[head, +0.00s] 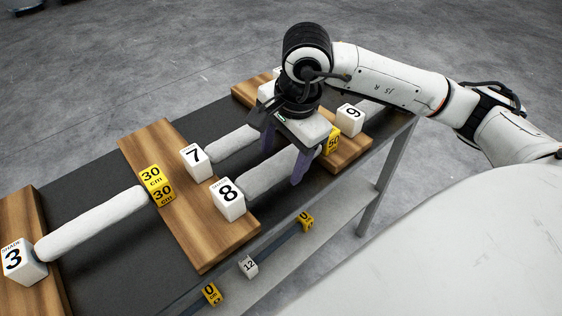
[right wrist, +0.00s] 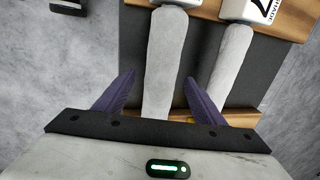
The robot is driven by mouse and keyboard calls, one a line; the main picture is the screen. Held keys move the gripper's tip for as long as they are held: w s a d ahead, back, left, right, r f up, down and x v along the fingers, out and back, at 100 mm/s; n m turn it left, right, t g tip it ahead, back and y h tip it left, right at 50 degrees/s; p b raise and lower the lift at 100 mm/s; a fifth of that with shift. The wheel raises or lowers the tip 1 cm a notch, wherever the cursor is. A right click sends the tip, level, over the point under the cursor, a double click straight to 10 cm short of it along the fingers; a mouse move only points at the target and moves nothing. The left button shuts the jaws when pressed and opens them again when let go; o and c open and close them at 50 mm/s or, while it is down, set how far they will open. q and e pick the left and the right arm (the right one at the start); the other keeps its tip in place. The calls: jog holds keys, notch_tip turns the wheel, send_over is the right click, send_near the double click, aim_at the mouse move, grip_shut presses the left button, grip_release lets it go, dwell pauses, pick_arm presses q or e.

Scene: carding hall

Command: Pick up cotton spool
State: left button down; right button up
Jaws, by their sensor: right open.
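A white, fuzzy cotton spool (head: 262,180) lies on the dark bench top, running from the "8" block (head: 228,200) toward the yellow "50" block. My right gripper (head: 283,158) is over its far part, with purple fingers open and pointing down. In the right wrist view the same spool (right wrist: 165,50) runs between the two open fingers (right wrist: 158,76), with a gap on each side. A second spool (head: 232,144) lies parallel behind it, starting at the "7" block (head: 195,161). A third spool (head: 95,222) lies at left by the "3" block (head: 24,262). My left gripper is out of view.
Wooden boards (head: 180,222) cross the bench under the blocks. Yellow "30 cm" blocks (head: 157,185) stand near the middle board. A "9" block (head: 350,119) stands at the right. A lower shelf holds a "12" block (head: 248,265) and yellow blocks (head: 305,220).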

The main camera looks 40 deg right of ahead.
jog(key=shift+w+f, duration=0.2)
jog(key=shift+f, duration=0.45)
jog(key=c, duration=1.2)
